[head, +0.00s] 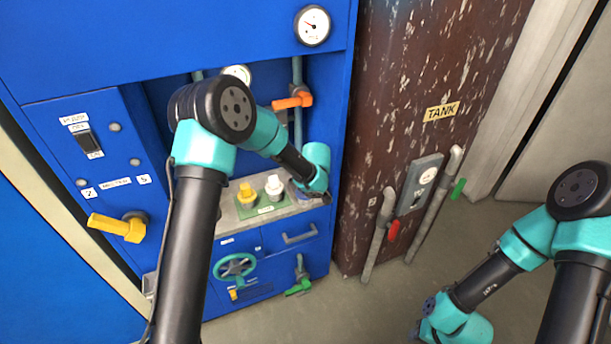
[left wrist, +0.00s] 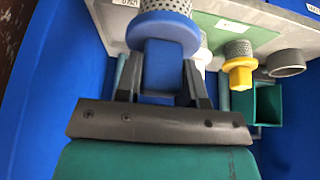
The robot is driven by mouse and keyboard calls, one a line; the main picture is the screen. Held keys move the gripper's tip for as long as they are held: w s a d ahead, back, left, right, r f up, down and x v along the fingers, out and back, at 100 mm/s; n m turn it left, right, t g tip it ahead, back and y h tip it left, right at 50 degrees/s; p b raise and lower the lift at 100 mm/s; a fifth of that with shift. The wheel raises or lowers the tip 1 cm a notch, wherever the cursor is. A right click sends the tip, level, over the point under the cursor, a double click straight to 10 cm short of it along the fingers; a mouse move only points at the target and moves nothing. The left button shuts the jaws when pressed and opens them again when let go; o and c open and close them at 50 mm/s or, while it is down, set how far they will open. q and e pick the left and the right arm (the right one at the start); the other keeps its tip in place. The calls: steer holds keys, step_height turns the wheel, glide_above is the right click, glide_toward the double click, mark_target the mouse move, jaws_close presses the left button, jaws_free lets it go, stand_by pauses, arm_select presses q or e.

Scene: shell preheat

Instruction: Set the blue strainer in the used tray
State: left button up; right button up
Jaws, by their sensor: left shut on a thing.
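The blue strainer (left wrist: 165,65) has a square blue grip, a round blue collar and a grey mesh cylinder, partly cut off at the top of the left wrist view. My left gripper (left wrist: 163,78) is shut on its square grip. In the head view that gripper (head: 308,193) is at the right end of the grey shelf, and its wrist mostly hides the strainer. A pale grey surface with a partly cut-off label (left wrist: 127,3) lies beside the strainer; I cannot tell whether it is the used tray. My right gripper is at the bottom edge of the head view, its fingers not clearly shown.
A yellow strainer (head: 246,194) and a white strainer (head: 274,187) stand on a green mat (head: 264,210) left of my left gripper. A grey ring (left wrist: 286,63) shows beyond the yellow strainer. An orange valve handle (head: 292,101) is above the shelf; the brown tank (head: 385,130) is right.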

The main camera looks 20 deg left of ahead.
arm_select(q)
steer(key=w+a+f, duration=0.1)
steer(key=w+a, duration=0.2)
steer(key=w, duration=0.8)
steer(key=shift+w+a, duration=0.2)
steer(key=shift+w, duration=0.2)
steer(key=shift+f, duration=0.1)
steer(key=shift+w+f, duration=0.15)
steer(key=shift+f, duration=0.75)
steer(key=shift+w+f, duration=0.1)
steer(key=shift+f, duration=0.75)
steer(key=shift+f, duration=0.15)
steer(key=o, duration=0.9)
steer(key=shift+o, duration=0.2)
steer(key=v, duration=1.2)
